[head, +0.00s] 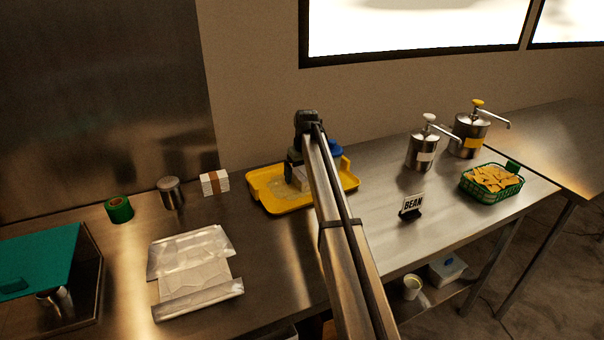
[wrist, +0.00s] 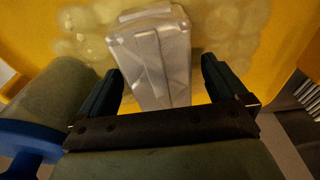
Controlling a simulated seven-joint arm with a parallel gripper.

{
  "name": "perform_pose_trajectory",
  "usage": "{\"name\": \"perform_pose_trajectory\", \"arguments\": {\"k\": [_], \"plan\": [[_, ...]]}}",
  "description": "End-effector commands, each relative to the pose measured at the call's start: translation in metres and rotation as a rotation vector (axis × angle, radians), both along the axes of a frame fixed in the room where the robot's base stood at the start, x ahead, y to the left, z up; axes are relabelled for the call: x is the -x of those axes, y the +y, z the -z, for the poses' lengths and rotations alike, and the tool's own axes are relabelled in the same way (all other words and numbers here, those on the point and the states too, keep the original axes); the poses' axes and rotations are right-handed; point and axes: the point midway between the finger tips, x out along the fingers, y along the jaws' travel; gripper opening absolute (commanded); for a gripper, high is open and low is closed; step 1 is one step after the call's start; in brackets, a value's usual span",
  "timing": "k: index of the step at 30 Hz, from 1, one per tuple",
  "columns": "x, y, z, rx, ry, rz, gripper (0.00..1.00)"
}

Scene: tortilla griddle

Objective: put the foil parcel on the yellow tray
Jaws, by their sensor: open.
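The silver foil parcel (wrist: 152,60) lies on the yellow tray (wrist: 285,40), on a pale patterned patch of its floor. In the head view, the tray (head: 268,207) stands on the steel counter, and the parcel (head: 300,179) shows only partly beside my arm. My gripper (wrist: 162,66) is open above the tray, one dark finger on each side of the parcel's near part. Gaps show between the fingers and the parcel in the wrist view. In the head view, the gripper (head: 293,160) is mostly hidden by my arm.
Opened foil sheets (head: 195,270), a green roll (head: 119,209), a metal shaker (head: 170,193) and white papers (head: 214,183) are left of the tray. A BEAN sign (head: 411,207), pump canisters (head: 421,150) and a green chip basket (head: 491,184) are right. A blue-topped object (head: 335,149) adjoins the tray.

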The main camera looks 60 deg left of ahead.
Motion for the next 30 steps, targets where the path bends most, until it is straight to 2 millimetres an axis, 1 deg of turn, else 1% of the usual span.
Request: {"name": "perform_pose_trajectory", "arguments": {"k": [5, 8, 18, 21, 25, 30], "plan": [[0.0, -0.001, -0.013, -0.001, 0.0, 0.0, 0.99], [0.0, -0.003, -0.028, -0.002, -0.001, 0.0, 0.99], [-0.001, -0.012, -0.089, -0.002, -0.001, 0.0, 0.99], [-0.001, -0.015, -0.102, -0.001, 0.0, 0.0, 0.99], [-0.001, -0.017, -0.115, -0.001, 0.0, 0.0, 0.99], [-0.001, -0.018, -0.121, 0.0, 0.0, 0.0, 0.99]]}}
